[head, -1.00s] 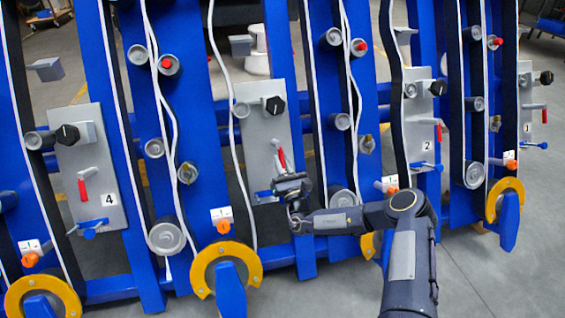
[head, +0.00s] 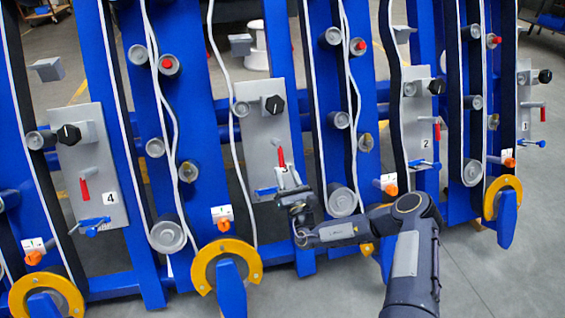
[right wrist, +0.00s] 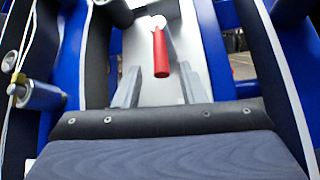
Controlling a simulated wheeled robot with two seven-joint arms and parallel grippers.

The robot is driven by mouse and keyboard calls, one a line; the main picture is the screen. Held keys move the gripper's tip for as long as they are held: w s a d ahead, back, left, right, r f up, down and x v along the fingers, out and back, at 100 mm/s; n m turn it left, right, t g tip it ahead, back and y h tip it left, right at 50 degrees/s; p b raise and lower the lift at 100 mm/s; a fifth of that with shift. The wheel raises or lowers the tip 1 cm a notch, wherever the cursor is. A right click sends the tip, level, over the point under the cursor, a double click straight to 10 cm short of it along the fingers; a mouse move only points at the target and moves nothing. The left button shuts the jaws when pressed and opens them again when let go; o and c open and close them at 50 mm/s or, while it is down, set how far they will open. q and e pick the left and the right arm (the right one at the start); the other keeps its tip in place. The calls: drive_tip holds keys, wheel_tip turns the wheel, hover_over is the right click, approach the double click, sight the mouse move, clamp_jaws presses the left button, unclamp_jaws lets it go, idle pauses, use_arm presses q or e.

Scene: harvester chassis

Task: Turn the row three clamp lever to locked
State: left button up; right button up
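The row three panel (head: 262,130) is the grey plate between the plates marked 4 and 2. Its own number is not readable. A red-handled lever (head: 281,157) stands about upright on it, with a blue handle (head: 266,191) lower left. My right gripper (head: 289,180) is just below the red lever, fingers pointing up at the panel. In the right wrist view the gripper (right wrist: 160,85) is open, and the red handle (right wrist: 160,54) appears centred between the fingers, towards their tips. I cannot tell if they touch it. My left gripper is not in view.
A black knob (head: 274,104) sits above the red lever. Grey rollers, one at the lower right (head: 342,199), and blue uprights flank the panel. An orange knob (head: 391,189) and a yellow ring (head: 226,270) stick out nearby. Open floor (head: 480,275) lies at right.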

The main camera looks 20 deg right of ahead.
drive_tip(key=shift+v, duration=1.45)
drive_tip(key=s+a+r+n+g+y, duration=0.4)
drive_tip(key=a+r+n+g+y, duration=0.1)
drive_tip(key=r+n+y, duration=0.35)
drive_tip(key=s+a+r+n+g+y, duration=0.4)
drive_tip(key=a+r+n+y, duration=0.1)
drive_tip(key=r+n+y, duration=0.35)
drive_tip(key=s+a+r+n+g, duration=0.3)
drive_tip(key=s+a+n+g, duration=0.1)
drive_tip(key=s+n+g, duration=0.45)
drive_tip(key=s+n+g+h, duration=0.3)
drive_tip(key=s+n+g, duration=0.15)
drive_tip(key=s, duration=0.35)
drive_tip(key=s+d+f+n+t+h, duration=0.3)
drive_tip(key=s+d+n+t+h, duration=0.2)
drive_tip(key=s+d+h, duration=0.9)
wheel_tip(320, 180, up, 29)
drive_tip(key=s+y+p, duration=0.1)
drive_tip(key=y+p, duration=0.1)
drive_tip(key=p, duration=2.7)
drive_tip(key=shift+a+f, duration=0.15)
drive_tip(key=shift+a, duration=0.15)
